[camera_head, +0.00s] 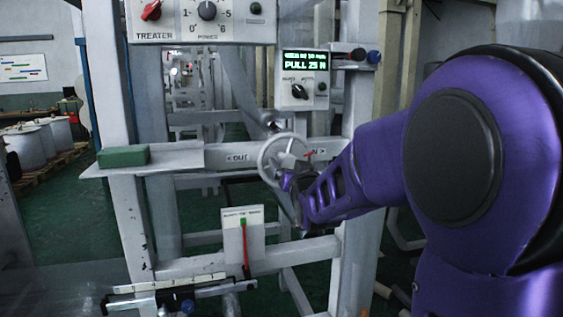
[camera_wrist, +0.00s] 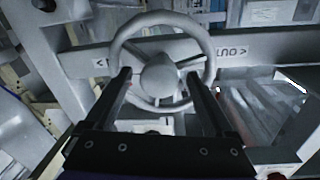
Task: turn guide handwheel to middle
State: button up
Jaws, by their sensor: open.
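The guide handwheel (camera_head: 269,157) is a grey spoked wheel on the frame, between an "OUT" label on its left and an "IN" label on its right in the head view. In the wrist view the handwheel (camera_wrist: 202,40) fills the upper middle, with its round hub between my fingers. My gripper (camera_wrist: 158,80) is open, one finger on each side of the lower rim. I cannot tell whether the fingers touch the rim. In the head view my purple arm comes in from the right, and my wrist hides the wheel's lower right part.
A display box (camera_head: 305,80) reading "PULL 25 N" sits above the wheel. A shelf (camera_head: 180,158) with a green block (camera_head: 123,156) is at left. A white plate with a red and green lever (camera_head: 244,245) is below. Grey frame posts and beams surround the wheel.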

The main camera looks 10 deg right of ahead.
dwell(0.3)
grip_shut()
dwell(0.3)
